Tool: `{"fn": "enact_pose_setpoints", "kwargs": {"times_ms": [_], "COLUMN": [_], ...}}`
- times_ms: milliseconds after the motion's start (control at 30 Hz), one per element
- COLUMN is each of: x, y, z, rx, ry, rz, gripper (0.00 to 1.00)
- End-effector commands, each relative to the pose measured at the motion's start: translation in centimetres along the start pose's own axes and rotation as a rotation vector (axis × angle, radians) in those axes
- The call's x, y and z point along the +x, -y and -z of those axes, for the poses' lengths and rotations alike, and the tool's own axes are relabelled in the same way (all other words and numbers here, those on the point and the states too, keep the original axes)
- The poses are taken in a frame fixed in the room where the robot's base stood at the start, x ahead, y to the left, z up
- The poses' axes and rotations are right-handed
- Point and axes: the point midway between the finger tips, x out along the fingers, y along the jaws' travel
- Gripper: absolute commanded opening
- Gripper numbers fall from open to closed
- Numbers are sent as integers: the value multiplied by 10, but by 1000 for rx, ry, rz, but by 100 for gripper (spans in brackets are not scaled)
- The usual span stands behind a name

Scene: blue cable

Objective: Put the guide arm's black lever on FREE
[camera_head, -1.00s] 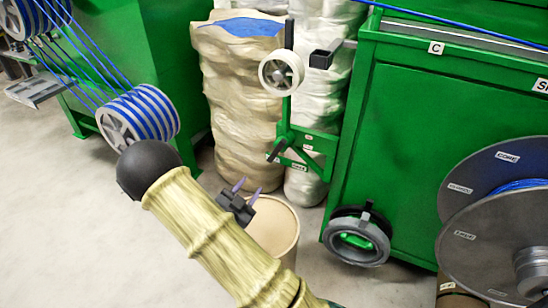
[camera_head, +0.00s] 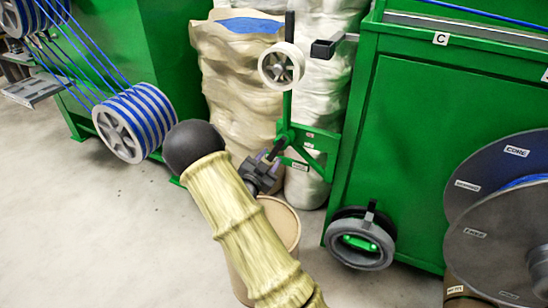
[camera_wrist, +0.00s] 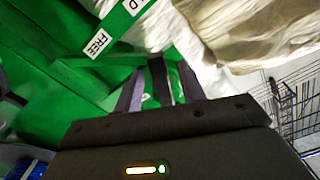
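The green guide arm (camera_head: 312,150) carries a white wheel (camera_head: 281,65) on an upright post. Its black lever (camera_wrist: 160,78) shows in the wrist view as a dark bar between my fingers. A white FREE label (camera_wrist: 98,44) lies to the left of the lever on the green plate; another label (camera_wrist: 134,6), partly cut off and ending in "LD", sits above it. My gripper (camera_head: 267,157) is at the lever in the head view. In the wrist view its fingers stand apart, one on each side of the lever, with visible gaps. The lever's tip is partly hidden in the head view.
A tan drum (camera_head: 283,222) stands below my gripper, partly behind my arm. Wrapped sacks (camera_head: 240,90) stand behind the guide arm. A green cabinet (camera_head: 430,150) and grey reels (camera_head: 500,240) are on the right. Open floor lies at the left.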

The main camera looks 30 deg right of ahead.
Motion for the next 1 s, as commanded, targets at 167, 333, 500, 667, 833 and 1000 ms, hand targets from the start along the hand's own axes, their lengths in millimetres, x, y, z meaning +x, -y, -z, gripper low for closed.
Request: {"fn": "enact_pose_setpoints", "kwargs": {"times_ms": [167,333,500,667,833,1000], "x": [27,37,37,37,37,37], "y": [-1,0,0,0,0,0], "z": [-1,0,1,1,0,0], "rx": [2,0,-1,0,0,-1], "ry": [-2,-1,0,0,0,-1], "rz": [-2,0,0,0,0,-1], "gripper": [40,40,40,22,0,0]}}
